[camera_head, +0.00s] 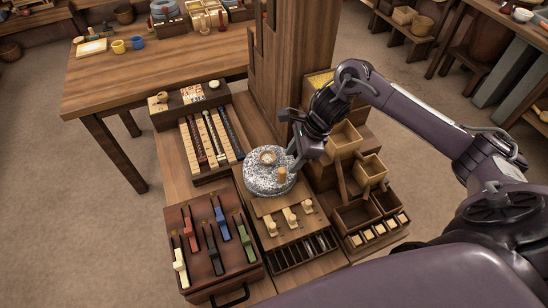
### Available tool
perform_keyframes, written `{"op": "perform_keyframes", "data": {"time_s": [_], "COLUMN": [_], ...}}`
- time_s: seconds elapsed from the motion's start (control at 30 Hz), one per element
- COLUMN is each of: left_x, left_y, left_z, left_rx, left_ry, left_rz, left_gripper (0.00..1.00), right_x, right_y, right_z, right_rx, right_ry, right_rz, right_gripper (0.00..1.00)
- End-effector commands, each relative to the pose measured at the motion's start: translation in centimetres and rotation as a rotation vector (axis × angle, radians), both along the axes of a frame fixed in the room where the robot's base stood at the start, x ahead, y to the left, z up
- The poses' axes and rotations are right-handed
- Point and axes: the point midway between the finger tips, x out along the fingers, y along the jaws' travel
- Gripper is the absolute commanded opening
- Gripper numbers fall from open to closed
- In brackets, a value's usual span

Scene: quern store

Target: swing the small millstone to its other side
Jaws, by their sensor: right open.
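The small millstone (258,184) is a round, speckled grey stone lying flat on a wooden stand in the middle of the view. A round wooden piece (267,157) sits at its centre. A short, light wooden peg (282,174) stands up near its right edge. My right gripper (293,157) is open at the stone's right rim, just behind the peg. Its dark fingers are small here, and I cannot tell whether they touch the stone or peg. My left gripper is out of view.
A tall wooden post (279,65) rises behind the stone. Stepped wooden bins (344,140) stand close on the right. A box with coloured levers (207,258) is at front left, a rack of coloured strips (196,150) behind it. Wooden knobs (291,217) are in front.

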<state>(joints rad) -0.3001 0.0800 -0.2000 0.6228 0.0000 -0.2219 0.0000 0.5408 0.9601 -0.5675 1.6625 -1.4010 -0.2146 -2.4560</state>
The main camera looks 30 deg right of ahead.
Motion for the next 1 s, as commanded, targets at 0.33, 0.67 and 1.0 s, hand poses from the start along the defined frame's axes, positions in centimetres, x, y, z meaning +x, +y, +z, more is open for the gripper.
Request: {"op": "perform_keyframes", "data": {"time_s": [0.33, 0.67, 1.0], "left_x": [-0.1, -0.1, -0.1], "left_y": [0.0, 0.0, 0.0], "left_z": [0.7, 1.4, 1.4], "left_rx": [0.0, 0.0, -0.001], "left_ry": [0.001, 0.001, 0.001], "left_rz": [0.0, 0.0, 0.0], "left_gripper": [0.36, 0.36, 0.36], "right_x": [0.2, 0.9, 0.9], "right_y": [1.1, 2.6, 2.7], "right_z": [-2.8, -6.8, -7.3], "right_rx": [0.001, 0.0, -0.002], "right_ry": [0.006, 0.003, 0.0], "right_rz": [0.003, 0.002, 0.003], "right_gripper": [0.44, 0.44, 0.43]}}
